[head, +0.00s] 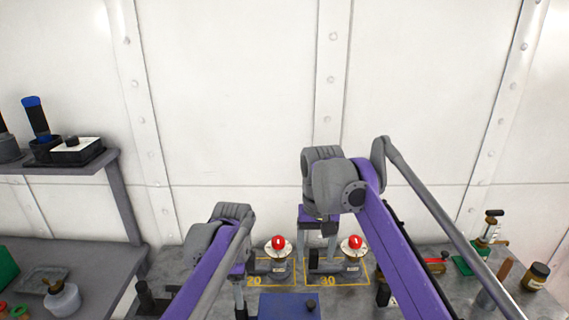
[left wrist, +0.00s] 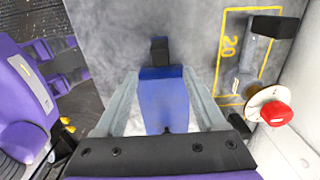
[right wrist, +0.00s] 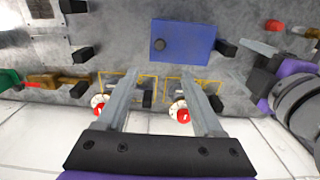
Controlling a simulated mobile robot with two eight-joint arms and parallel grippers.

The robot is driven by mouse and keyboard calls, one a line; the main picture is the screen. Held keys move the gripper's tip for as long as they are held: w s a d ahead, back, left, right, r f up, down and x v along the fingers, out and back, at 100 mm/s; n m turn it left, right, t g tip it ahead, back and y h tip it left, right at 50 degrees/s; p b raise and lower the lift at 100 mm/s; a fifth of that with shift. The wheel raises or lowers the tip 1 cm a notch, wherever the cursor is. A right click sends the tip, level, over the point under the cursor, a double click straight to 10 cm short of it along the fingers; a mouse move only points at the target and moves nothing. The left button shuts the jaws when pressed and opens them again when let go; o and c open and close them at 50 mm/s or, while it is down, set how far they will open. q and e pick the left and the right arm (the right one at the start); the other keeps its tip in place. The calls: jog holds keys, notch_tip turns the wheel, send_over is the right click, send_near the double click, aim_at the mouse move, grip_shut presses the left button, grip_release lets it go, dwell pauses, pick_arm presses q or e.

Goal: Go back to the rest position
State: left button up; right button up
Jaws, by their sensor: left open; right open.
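My left gripper (head: 240,296) is low over the workbench at the left in the head view. In the left wrist view its jaws (left wrist: 160,78) are open, with a blue box (left wrist: 165,105) seen between the fingers; I see no grip on it. My right gripper (head: 318,240) is further right, in front of the wall and above the bench. In the right wrist view its jaws (right wrist: 163,80) are open and empty, pointing towards the bench near two red-knobbed valves. My arm partly hides the bench in the head view.
Valves with red knobs (head: 278,243) (head: 354,242) stand in yellow outlines marked 20 and 30. The blue box (head: 290,306) lies in front of them. A brown jar (head: 536,276) and a green-based tool (head: 473,262) are at right. A shelf (head: 113,160) stands left.

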pick_arm(q)
jog(key=shift+r, duration=0.95)
jog(key=shift+s+a+r, duration=0.1)
jog(key=shift+s+r, duration=0.05)
jog(key=shift+r, duration=0.05)
jog(key=s+a+f+n+t, duration=0.1)
jog(key=s+a+f+n, duration=0.1)
jog(key=s+n, duration=0.4)
jog(key=s+a+f+n+t, duration=0.2)
jog(key=s+f+n, duration=0.2)
jog(key=s, duration=0.6)
jog(key=s+a+f+n+t, duration=0.2)
jog(key=s+f+n, duration=0.1)
jog(key=s+n, duration=0.5)
jog(key=shift+a+f, duration=0.3)
jog(key=shift+a, duration=0.1)
pick_arm(e)
jog(key=s+d+f+t, duration=0.2)
jog(key=s+d+f, duration=0.3)
jog(key=s+f, duration=0.5)
jog(key=s+d+f+t, duration=0.3)
jog(key=s+d+f, duration=0.2)
jog(key=s+f, duration=0.5)
jog(key=s, duration=0.4)
jog(key=shift+s+d, duration=0.2)
jog(key=shift+d, duration=0.2)
